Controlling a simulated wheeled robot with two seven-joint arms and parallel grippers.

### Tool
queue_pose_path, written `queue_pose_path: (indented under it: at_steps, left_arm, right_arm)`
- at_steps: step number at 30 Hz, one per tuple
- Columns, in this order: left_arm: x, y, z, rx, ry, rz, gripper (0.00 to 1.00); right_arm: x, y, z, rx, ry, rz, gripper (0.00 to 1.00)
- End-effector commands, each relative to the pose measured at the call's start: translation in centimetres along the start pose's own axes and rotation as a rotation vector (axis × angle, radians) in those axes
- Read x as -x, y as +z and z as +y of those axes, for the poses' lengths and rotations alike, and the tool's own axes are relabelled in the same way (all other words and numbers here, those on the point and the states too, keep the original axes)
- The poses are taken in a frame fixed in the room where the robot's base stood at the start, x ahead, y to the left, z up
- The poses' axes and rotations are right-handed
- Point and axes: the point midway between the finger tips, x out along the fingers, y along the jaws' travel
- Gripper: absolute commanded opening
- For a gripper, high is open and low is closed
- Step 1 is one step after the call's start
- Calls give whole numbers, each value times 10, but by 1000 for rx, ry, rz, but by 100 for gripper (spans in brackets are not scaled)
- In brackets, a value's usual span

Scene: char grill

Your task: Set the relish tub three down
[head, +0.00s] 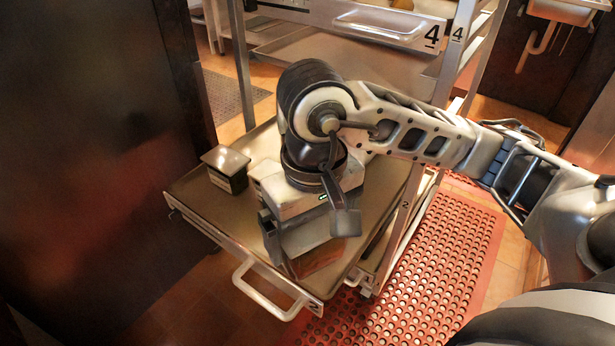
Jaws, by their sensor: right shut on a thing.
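My right gripper (308,238) comes in from the right and points down over the front part of a pulled-out tray (190,196). It is shut on a tub (318,260), which I take for the relish tub; no label on it can be read. Its upper part is largely hidden by the gripper. I cannot tell whether its base touches the tray. A dark tub with a pale lid (228,160) stands upright on the tray to the left, apart from the gripper. A light edge beside the gripper may be another tub, mostly hidden. My left gripper is not in view.
The tray has a front handle (268,296) and a number 2 at its corner. The rack (245,70) rises behind, with a tray marked 4 higher up. A dark panel (90,150) stands close on the left. A red perforated mat (440,250) covers the floor at right.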

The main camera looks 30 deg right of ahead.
Motion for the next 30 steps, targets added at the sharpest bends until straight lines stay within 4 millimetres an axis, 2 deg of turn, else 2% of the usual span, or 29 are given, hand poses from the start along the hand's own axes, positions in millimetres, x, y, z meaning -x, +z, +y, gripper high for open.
queue_pose_path:
  at_steps: [11,16,19,26,30]
  left_arm:
    - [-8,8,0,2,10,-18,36]
    - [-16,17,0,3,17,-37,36]
    - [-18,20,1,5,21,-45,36]
    - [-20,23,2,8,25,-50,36]
    - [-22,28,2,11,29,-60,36]
  right_arm:
    - [-37,-67,50,-10,1,-1,61]
    - [-69,-89,66,-6,0,-2,61]
    - [-81,-97,73,-4,1,0,61]
    - [-93,-106,78,-3,1,1,61]
    - [-112,-109,80,-1,-1,-2,61]
